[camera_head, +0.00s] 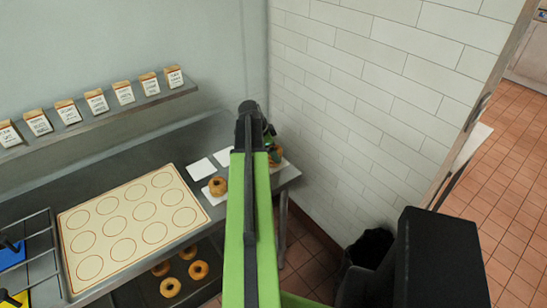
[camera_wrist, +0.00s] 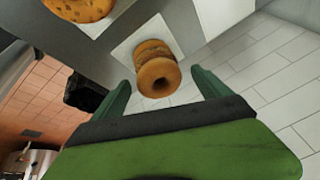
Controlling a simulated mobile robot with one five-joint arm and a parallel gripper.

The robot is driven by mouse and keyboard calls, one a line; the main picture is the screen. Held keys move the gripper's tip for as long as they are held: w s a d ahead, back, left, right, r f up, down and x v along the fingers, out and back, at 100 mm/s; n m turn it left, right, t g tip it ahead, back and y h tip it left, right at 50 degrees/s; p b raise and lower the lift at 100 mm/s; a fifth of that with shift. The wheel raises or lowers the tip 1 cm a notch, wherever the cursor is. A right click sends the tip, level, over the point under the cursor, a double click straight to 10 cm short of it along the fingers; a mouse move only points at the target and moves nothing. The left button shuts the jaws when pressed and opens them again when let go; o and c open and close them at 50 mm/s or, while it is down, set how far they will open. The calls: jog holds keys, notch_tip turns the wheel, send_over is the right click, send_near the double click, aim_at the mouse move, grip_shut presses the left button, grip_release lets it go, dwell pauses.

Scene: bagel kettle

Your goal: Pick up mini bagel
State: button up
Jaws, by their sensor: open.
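A small stack of brown mini bagels (camera_wrist: 158,76) sits on a white square and shows between my fingers in the wrist view. In the head view, part of this stack (camera_head: 276,156) shows just right of my gripper (camera_head: 262,136), mostly hidden by my arm. My gripper is open, with its two green fingers spread to either side of the stack in the wrist view. I cannot tell whether they touch it. Another bagel (camera_head: 218,186) lies on a white square left of my arm; a speckled bagel (camera_wrist: 80,8) is at the wrist view's top left.
A board with printed circles (camera_head: 130,222) lies on the counter at left. Two empty white squares (camera_head: 202,168) lie behind the single bagel. Several bagels (camera_head: 170,287) sit on a lower shelf. A tiled wall (camera_head: 350,90) stands close on the right.

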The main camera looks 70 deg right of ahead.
jog(key=shift+r, duration=0.1)
jog(key=c, duration=1.4)
jog(key=shift+c, duration=0.2)
jog(key=r+p, duration=0.5)
jog(key=shift+s+a+r, duration=0.2)
jog(key=shift+s+a, duration=0.1)
jog(key=shift+s, duration=0.1)
jog(key=s+a+r+p, duration=0.4)
jog(key=s+r+p, duration=0.1)
jog(key=s, duration=0.4)
jog(key=shift+s+a+r+p, duration=0.3)
jog(key=shift+s+p, duration=0.1)
jog(key=shift+p, duration=0.15)
